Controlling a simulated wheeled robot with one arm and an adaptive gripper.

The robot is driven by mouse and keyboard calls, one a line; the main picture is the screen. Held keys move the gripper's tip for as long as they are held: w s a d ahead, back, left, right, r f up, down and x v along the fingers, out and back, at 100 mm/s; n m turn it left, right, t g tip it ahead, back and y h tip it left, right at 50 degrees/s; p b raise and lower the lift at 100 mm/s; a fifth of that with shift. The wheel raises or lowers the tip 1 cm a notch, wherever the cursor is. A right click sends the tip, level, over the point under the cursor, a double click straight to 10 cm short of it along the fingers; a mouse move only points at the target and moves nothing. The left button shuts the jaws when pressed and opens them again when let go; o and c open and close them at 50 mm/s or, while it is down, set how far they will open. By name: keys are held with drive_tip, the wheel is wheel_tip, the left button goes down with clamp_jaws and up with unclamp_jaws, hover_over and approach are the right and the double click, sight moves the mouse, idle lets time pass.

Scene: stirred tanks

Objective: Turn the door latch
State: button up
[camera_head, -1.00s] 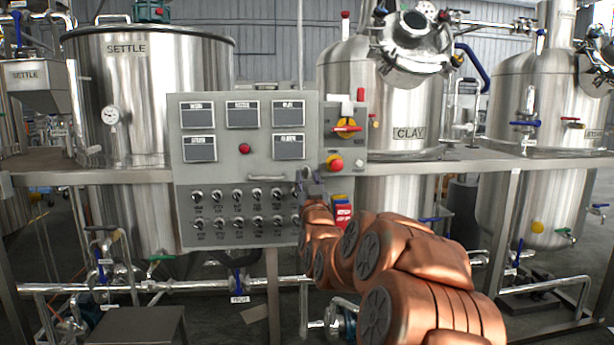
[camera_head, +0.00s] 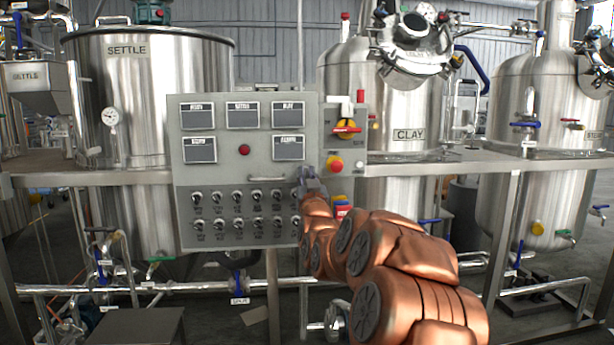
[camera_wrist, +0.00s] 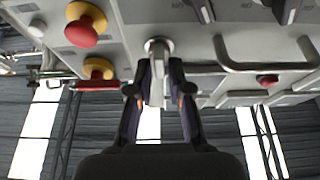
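The door latch shows in the wrist view as a round chrome knob with a short lever (camera_wrist: 157,47) on the grey panel face. My gripper (camera_wrist: 159,70) is at the latch, with one dark finger on each side of its lever. A gap shows between the fingers, so they look open; whether either touches the lever is unclear. In the head view, my gripper (camera_head: 306,176) is at the right edge of the control panel (camera_head: 222,170) and hides the latch.
A bar handle (camera_wrist: 265,64) sits right of the latch in the wrist view. A red-and-yellow button (camera_wrist: 84,27) and a red-handled yellow switch (camera_wrist: 97,73) are to its left. In the head view, switches (camera_head: 237,208) line the lower panel, and a steel beam (camera_head: 450,162) runs behind my arm.

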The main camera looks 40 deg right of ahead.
clamp_jaws()
drive_tip(key=shift+m, duration=0.4)
drive_tip(key=m, duration=0.1)
drive_tip(key=m+g+h+p, duration=0.1)
drive_tip(key=m, duration=0.1)
drive_tip(key=shift+w+r+m+g+h, duration=0.1)
drive_tip(key=shift+m+g+h, duration=0.2)
drive_tip(key=m+g+p, duration=0.1)
drive_tip(key=m, duration=0.2)
drive_tip(key=m+g+h+p, duration=0.1)
drive_tip(key=m+g, duration=0.1)
drive_tip(key=m, duration=0.2)
drive_tip(key=shift+h, duration=0.3)
drive_tip(key=m+g+p, duration=0.1)
drive_tip(key=m, duration=0.2)
drive_tip(key=m+g+p, duration=0.2)
drive_tip(key=m, duration=0.1)
drive_tip(key=shift+m, duration=0.4)
drive_tip(key=shift+m+g+y+p, duration=0.65)
drive_tip(key=shift+m+p, duration=0.3)
drive_tip(key=shift+m, duration=1.15)
